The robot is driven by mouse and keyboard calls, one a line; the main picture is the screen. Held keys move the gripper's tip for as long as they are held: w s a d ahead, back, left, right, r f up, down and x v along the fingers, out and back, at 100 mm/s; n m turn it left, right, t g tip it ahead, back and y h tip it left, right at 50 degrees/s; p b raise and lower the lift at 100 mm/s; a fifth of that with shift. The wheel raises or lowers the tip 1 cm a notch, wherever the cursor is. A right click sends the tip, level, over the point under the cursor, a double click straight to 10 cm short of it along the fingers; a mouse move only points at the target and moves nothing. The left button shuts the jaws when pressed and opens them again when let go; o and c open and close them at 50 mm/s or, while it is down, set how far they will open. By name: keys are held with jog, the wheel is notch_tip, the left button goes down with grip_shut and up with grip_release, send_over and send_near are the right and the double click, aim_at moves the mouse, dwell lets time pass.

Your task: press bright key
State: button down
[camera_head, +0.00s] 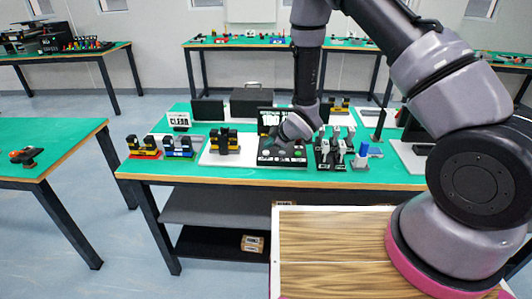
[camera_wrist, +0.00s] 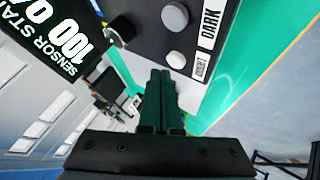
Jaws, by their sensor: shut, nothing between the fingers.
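A black control panel (camera_head: 290,162) stands on the green table in the head view, with its screen (camera_head: 268,118) behind it. In the wrist view, the bright key is a grey round button (camera_wrist: 175,60) beside a small white label that seems to read BRIGHT (camera_wrist: 202,66). A larger grey round button (camera_wrist: 174,17) lies beside the label DARK (camera_wrist: 209,24). My gripper (camera_wrist: 161,75) is shut and empty, its fingertips right by the bright key. I cannot tell whether they touch it. In the head view my wrist hides part of the panel.
A black knob (camera_wrist: 120,31) sits on the panel near the lit screen (camera_wrist: 45,35). In the head view, blocks on a white board (camera_head: 224,140) stand left of the panel and a dark rack (camera_head: 331,150) stands close on its right. The table's front edge is clear.

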aim_at(269, 155)
jog(key=shift+f, duration=0.2)
jog(key=shift+f, duration=0.25)
jog(key=shift+f, duration=0.3)
dwell(0.6)
jog(key=shift+r, duration=0.75)
jog(key=shift+r, duration=2.5)
